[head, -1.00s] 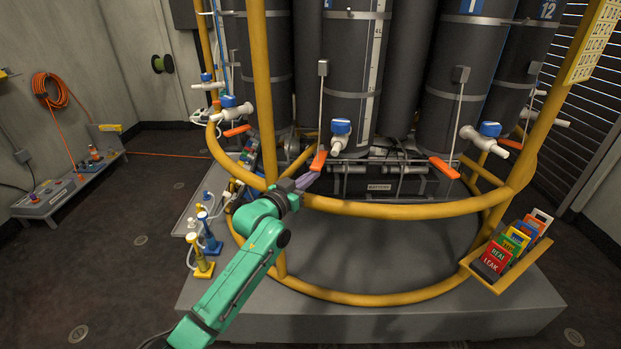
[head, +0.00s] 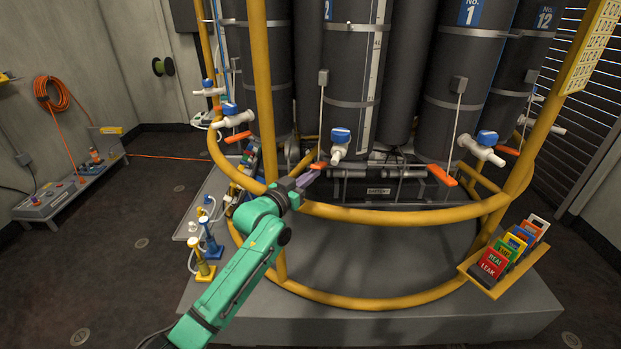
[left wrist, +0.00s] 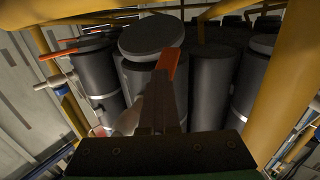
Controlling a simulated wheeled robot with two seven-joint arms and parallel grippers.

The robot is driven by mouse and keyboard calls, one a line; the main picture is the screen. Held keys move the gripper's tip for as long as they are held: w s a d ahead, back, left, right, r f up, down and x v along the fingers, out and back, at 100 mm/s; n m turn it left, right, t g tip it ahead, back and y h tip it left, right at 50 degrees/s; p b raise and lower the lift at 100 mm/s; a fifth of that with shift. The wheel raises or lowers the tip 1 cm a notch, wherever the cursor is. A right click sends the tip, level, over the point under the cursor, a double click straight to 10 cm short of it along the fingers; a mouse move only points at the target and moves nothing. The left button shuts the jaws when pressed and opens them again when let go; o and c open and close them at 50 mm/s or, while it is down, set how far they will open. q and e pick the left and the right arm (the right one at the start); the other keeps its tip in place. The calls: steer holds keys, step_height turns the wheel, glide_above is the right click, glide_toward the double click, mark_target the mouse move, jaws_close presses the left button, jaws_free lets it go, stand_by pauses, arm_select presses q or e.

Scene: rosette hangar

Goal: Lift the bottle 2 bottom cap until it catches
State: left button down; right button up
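Bottle 2 (head: 347,75) is the dark grey cylinder at the centre of the head view, with a blue-handled valve (head: 340,136) low on its front. An orange tab (head: 320,166) shows below the valve. In the left wrist view, a tilted grey disc (left wrist: 152,35), which looks like the bottom cap, sits beneath a bottle, and the orange tab (left wrist: 169,62) shows beside it. My left gripper (head: 311,176) reaches through the yellow frame. Its fingers (left wrist: 160,92) are close together around the tab's near end. The cap is hidden in the head view. My right gripper is not in view.
A yellow tubular cage (head: 400,213) surrounds the bottles, with an upright (head: 263,90) close to my left arm. Neighbouring bottle 1 (head: 465,85) has its own orange tab (head: 442,176). Small pumps (head: 210,240) stand at left.

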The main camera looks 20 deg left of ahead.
arm_select(q)
step_height(320, 180, up, 2)
steer(key=shift+w+a+r, duration=0.1)
steer(key=shift+f, duration=0.75)
steer(key=shift+d+f+b, duration=0.2)
steer(key=shift+f+b, duration=0.5)
steer(key=shift+f, duration=0.65)
steer(key=shift+s, duration=0.2)
steer(key=shift+s+a+p, duration=0.2)
steer(key=shift+s+p, duration=0.2)
steer(key=shift+p, duration=0.15)
steer(key=p+v, duration=0.5)
steer(key=v, duration=0.4)
